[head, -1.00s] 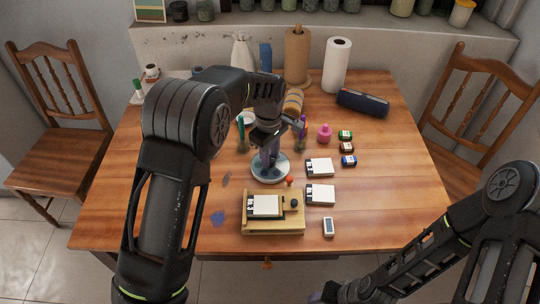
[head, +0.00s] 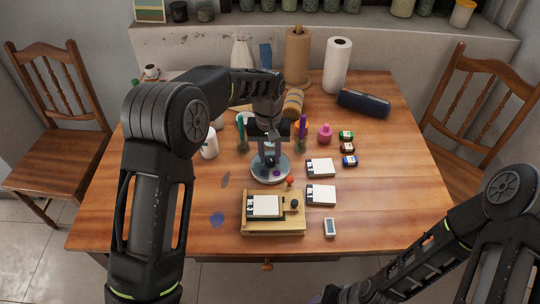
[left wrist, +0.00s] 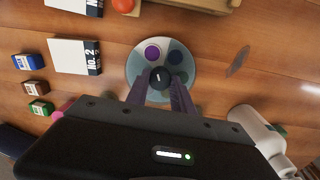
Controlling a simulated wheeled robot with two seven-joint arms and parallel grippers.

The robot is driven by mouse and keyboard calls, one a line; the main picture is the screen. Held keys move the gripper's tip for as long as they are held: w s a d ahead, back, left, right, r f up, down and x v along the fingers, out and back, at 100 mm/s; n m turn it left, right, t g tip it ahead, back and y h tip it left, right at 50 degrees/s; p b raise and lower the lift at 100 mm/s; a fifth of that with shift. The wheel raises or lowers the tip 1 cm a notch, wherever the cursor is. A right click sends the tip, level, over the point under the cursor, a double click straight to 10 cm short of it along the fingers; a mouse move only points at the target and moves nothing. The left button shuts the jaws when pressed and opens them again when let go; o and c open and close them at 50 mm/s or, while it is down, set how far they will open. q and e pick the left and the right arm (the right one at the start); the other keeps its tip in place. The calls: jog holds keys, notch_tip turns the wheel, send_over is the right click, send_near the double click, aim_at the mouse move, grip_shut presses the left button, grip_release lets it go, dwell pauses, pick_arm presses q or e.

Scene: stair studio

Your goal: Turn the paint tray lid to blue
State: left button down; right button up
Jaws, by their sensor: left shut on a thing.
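The paint tray (head: 287,174) is a round, pale blue-grey dish on the table's middle. In the left wrist view the tray lid (left wrist: 137,62) shows a purple spot (left wrist: 152,52) and a dark blue spot (left wrist: 175,57) on the side away from my gripper. A black knob (left wrist: 160,78) stands at its centre. My left gripper (head: 268,158) comes down from above, shut on this knob, with one finger on each side in the left wrist view (left wrist: 160,88). The fingers hide the lid's near part. My right gripper (head: 326,295) is partly visible at the bottom edge.
A small red ball (head: 290,181) lies close to the tray.

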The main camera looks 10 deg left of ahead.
aim_at(270, 157)
pick_arm(q)
jog(key=m, duration=0.5)
jog(key=shift+m, duration=0.3)
jog(key=m, duration=0.5)
jog(key=c, duration=1.1)
grip_release()
notch_tip(270, 157, up, 8)
jog(key=shift+w+f+b, duration=0.1)
jog(key=shift+b, duration=0.25)
